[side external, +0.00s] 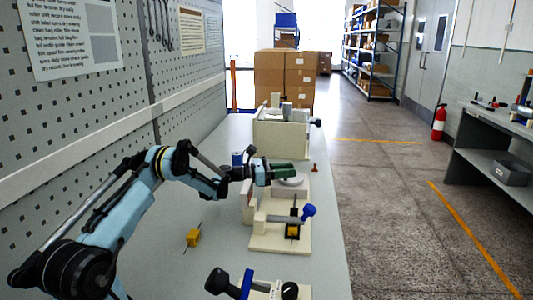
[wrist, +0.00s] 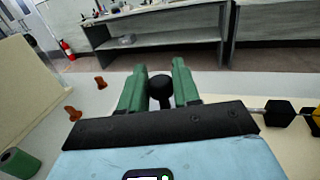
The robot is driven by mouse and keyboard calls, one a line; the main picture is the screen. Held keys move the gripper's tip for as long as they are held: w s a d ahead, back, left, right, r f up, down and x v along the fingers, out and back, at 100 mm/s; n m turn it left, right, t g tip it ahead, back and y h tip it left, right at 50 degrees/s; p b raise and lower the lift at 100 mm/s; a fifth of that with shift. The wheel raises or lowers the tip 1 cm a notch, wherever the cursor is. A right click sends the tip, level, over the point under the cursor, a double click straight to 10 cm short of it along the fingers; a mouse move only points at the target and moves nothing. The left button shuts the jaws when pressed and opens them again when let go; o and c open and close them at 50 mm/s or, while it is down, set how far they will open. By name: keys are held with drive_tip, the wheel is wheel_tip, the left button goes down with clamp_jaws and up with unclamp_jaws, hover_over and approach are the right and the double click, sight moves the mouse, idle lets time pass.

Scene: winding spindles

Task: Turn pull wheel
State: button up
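The pull wheel looks to be the pale disc (side external: 291,186) on the cream stand in the middle of the bench; my gripper partly covers it. My gripper (side external: 292,171) has green fingers and reaches level over the disc from the left. In the wrist view, a round black knob (wrist: 161,89) sits between the two green fingers. The side view does not show the knob, and the contact itself is hard to see.
A blue-handled crank (side external: 308,211) and a yellow spool (side external: 292,230) are on the stand's near side. A larger cream box (side external: 281,138) stands behind. A yellow block (side external: 193,237) lies left. Small orange pegs (wrist: 100,82) stand nearby. A black-knobbed fixture (side external: 217,281) is at the front.

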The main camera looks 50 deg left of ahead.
drive_tip(key=c, duration=0.4)
drive_tip(key=shift+a+m+g+h, duration=0.2)
drive_tip(key=shift+m+g+h, duration=0.45)
drive_tip(key=shift+h, duration=0.25)
drive_tip(key=shift+c, duration=0.2)
drive_tip(key=o, duration=0.9)
drive_tip(key=shift+s, duration=0.1)
drive_tip(key=v, duration=1.2)
drive_tip(key=shift+o, duration=0.3)
